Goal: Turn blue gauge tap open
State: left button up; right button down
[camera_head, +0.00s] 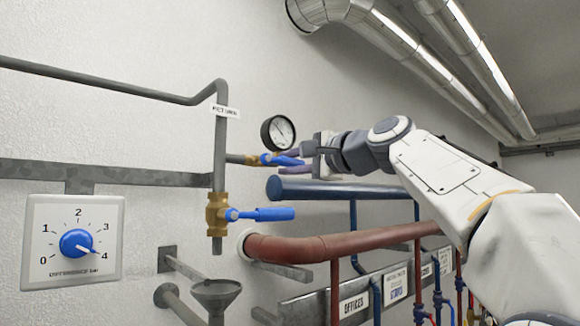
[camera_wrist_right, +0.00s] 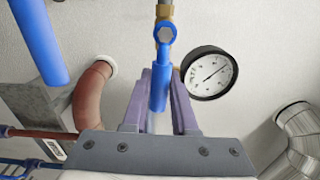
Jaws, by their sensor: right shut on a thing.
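The blue gauge tap (camera_head: 268,159) sits on a short brass side branch of the grey vertical pipe, just under the round black-rimmed gauge (camera_head: 279,132). Its lever points right, along my right gripper's purple fingers (camera_head: 291,158). In the right wrist view the blue lever (camera_wrist_right: 159,88) lies between the two purple fingers (camera_wrist_right: 161,78), and its hub is beyond the fingertips. My right gripper is shut on this lever. The gauge (camera_wrist_right: 209,73) is close to the right of the fingers there. My left gripper is not in view.
A second blue-handled brass valve (camera_head: 217,214) is lower on the pipe, above a grey funnel (camera_head: 215,293). A dial plate (camera_head: 73,242) is at the left. A thick blue pipe (camera_head: 335,189) and a red pipe (camera_head: 340,241) run below my right arm.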

jog(key=shift+r+n, duration=0.25)
jog(key=shift+n, duration=0.15)
jog(key=c, duration=0.7)
grip_release()
jog(key=shift+s+d+f, duration=0.1)
jog(key=shift+s, duration=0.05)
jog(key=b+v, duration=0.4)
jog(key=v, duration=0.6)
